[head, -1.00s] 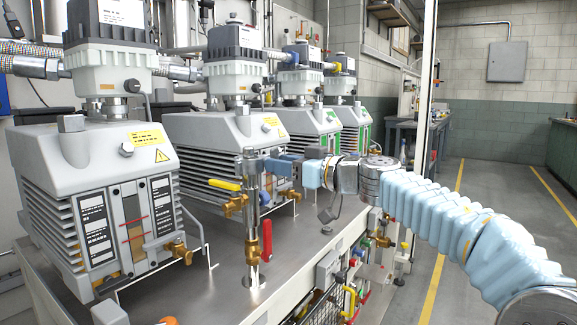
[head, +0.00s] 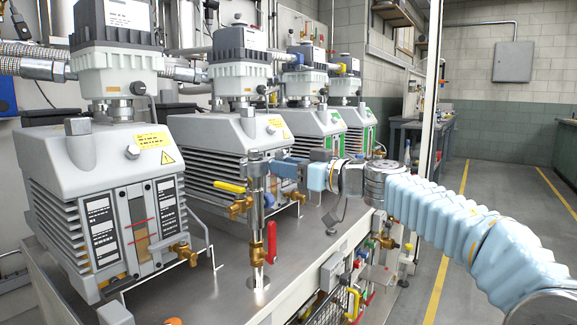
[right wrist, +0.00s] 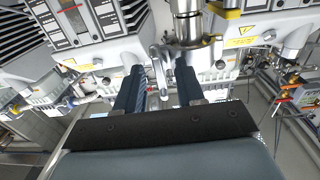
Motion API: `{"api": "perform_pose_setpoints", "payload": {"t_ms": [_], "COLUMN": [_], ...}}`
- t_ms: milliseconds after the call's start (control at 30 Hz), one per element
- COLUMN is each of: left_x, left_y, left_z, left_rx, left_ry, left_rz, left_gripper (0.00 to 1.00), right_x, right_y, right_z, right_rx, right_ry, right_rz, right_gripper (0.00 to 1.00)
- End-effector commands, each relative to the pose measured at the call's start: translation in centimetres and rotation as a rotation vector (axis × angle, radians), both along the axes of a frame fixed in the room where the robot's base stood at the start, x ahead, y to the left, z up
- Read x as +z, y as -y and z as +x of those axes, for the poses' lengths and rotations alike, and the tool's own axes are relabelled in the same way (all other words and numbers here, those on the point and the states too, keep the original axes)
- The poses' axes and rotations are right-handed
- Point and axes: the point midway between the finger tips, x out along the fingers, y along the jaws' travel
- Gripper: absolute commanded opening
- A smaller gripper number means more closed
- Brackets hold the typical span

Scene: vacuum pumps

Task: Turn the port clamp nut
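A vertical metal pipe (head: 256,190) with valves stands on the bench in front of the second pump. My right gripper (head: 275,166) is at the upper part of this pipe, coming from the right. In the right wrist view, its two dark fingers (right wrist: 158,90) are apart. A slim, rounded silver piece, which looks like the port clamp nut (right wrist: 160,68), lies between the fingertips, beside the pipe's flanged joint (right wrist: 190,43). A gap shows on both sides of it; contact cannot be made out. My left gripper is not in view.
Grey vacuum pumps stand in a row, the nearest (head: 105,190) at left. A yellow-handled valve (head: 232,188) and a red lever (head: 271,242) are on the pipe below my gripper. Open floor lies at right.

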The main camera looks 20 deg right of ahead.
Motion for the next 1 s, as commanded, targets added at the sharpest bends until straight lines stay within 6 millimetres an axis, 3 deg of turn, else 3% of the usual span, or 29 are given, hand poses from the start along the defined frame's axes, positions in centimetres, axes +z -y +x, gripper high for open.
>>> {"api": "perform_pose_setpoints", "payload": {"t_ms": [1000], "left_x": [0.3], "left_y": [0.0], "left_z": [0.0], "left_rx": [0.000], "left_ry": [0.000], "left_rz": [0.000], "left_gripper": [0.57], "right_x": [0.0], "right_y": [0.9], "right_z": [-1.8], "right_rx": [0.001], "right_ry": [0.000], "right_rz": [-0.001], "right_gripper": [0.38]}}
